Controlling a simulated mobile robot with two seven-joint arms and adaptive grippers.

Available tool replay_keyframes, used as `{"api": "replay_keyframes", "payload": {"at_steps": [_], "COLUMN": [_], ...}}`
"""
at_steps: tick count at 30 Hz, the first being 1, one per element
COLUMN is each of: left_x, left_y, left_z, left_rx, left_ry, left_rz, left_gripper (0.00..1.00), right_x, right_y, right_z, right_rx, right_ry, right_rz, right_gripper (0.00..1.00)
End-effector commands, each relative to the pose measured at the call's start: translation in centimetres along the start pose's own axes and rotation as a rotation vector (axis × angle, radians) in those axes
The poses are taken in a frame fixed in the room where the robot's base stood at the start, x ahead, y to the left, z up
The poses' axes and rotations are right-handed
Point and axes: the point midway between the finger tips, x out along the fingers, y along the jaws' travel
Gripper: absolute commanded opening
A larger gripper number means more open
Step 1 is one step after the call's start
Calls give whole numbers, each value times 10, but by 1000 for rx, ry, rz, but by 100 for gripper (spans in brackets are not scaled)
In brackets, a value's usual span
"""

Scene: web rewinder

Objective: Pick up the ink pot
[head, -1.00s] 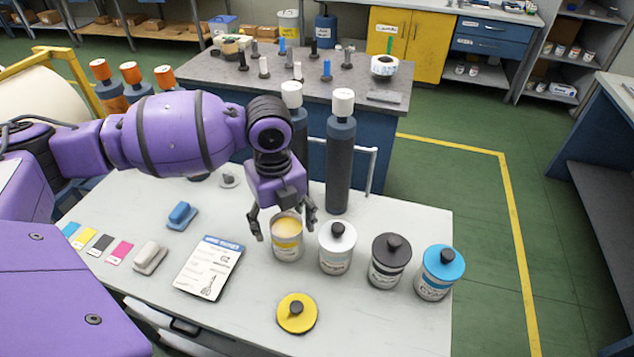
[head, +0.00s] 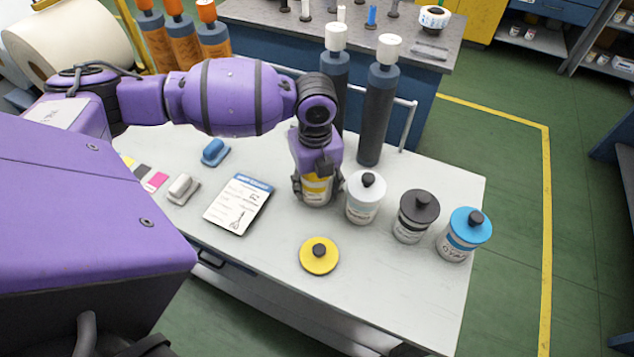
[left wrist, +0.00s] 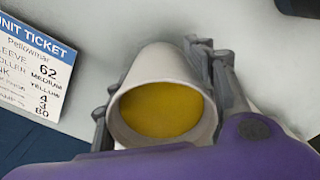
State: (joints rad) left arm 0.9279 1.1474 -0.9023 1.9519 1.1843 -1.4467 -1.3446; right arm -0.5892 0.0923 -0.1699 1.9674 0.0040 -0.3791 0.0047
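The open ink pot (head: 318,192) with a yellow label stands upright on the white table, below my left gripper (head: 317,184). In the left wrist view the pot (left wrist: 165,112) shows from above as a pale cylinder with yellow ink inside and no lid. The fingers of my left gripper (left wrist: 155,92) lie against opposite sides of the pot near its rim, and appear shut on it. The pot's upper part is hidden by the gripper in the head view. The yellow lid (head: 319,255) lies apart on the table, nearer the front. My right gripper is not in view.
Lidded pots stand in a row to the right: white (head: 365,198), black (head: 415,216) and blue (head: 464,235). A ticket (head: 238,204) lies to the left, near blue (head: 215,152) and grey (head: 182,189) blocks. Tall dark cylinders (head: 378,115) stand behind.

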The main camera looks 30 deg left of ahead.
Motion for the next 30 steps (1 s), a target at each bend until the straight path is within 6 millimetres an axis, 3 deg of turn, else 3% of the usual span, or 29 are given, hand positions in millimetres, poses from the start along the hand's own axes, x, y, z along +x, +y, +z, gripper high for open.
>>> {"api": "replay_keyframes", "payload": {"at_steps": [1,7,19,24,30], "left_x": [0,0,-10,-34,-69], "left_y": [0,0,-1,-1,17], "left_z": [0,0,1,2,-23], "left_rx": [0,0,0,0,3], "left_ry": [0,-1,-2,-4,-3], "left_rz": [1,0,-2,-4,-5], "left_gripper": [36,13,12,12,12], "right_x": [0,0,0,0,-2], "right_y": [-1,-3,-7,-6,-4], "right_z": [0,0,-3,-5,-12], "right_rx": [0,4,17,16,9], "right_ry": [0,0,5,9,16], "right_rz": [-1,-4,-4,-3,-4], "right_gripper": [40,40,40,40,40]}}
